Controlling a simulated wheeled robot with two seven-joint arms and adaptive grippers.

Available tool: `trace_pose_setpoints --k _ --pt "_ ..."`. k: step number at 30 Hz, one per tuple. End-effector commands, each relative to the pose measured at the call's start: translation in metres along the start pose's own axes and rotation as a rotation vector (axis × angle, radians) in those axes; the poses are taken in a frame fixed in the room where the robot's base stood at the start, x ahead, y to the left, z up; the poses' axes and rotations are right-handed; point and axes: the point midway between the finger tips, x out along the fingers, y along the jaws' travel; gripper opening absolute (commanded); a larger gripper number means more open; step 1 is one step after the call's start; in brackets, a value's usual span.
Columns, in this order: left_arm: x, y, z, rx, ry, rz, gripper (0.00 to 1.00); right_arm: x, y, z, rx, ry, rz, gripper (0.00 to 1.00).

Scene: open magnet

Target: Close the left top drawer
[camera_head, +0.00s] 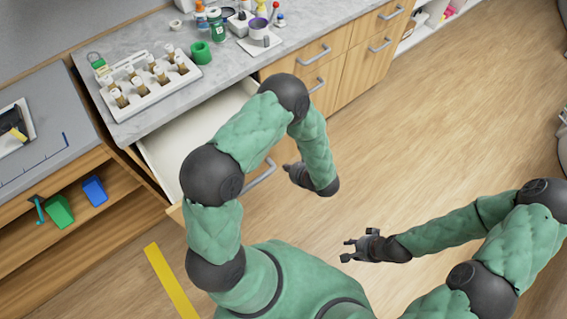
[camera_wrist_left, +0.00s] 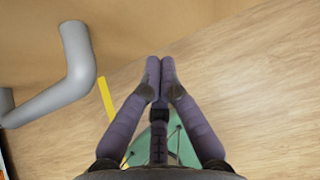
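The left top drawer (camera_head: 165,147) is pulled out under the grey countertop, its white inside showing. My left arm crosses over it and hides much of its front. Its grey bar handle (camera_head: 262,176) shows beside my arm, and a large part of it shows at the left of the left wrist view (camera_wrist_left: 68,75). My left gripper (camera_head: 288,169) is just right of the handle, in front of the drawer, apart from it. In the left wrist view its fingertips (camera_wrist_left: 160,62) meet with nothing between them. My right gripper (camera_head: 346,250) is empty over the floor, fingers spread.
The countertop (camera_head: 225,62) carries a white rack of vials (camera_head: 150,82), a green cup (camera_head: 201,52) and bottles. Closed drawers (camera_head: 315,55) stand to the right. A shelf with green and blue bins (camera_head: 94,190) is at left. The wooden floor (camera_head: 420,150) is clear, with a yellow stripe (camera_head: 170,282).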

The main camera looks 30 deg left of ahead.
Motion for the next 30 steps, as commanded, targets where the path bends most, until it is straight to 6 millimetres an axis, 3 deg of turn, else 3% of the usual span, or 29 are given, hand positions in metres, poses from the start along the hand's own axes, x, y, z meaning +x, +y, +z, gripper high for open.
trace_pose_setpoints --k 6,23,30 --pt "0.017 -0.001 0.018 -0.004 -0.001 -0.001 0.00 0.003 0.001 0.000 0.000 0.000 0.000 0.37" --pt "0.021 -0.001 0.023 -0.003 -0.001 -0.001 0.00 0.004 0.001 0.000 0.000 0.001 0.000 0.37" --pt "0.035 -0.001 0.034 -0.006 -0.001 0.000 0.00 0.009 0.003 -0.001 0.000 0.000 0.000 0.37"
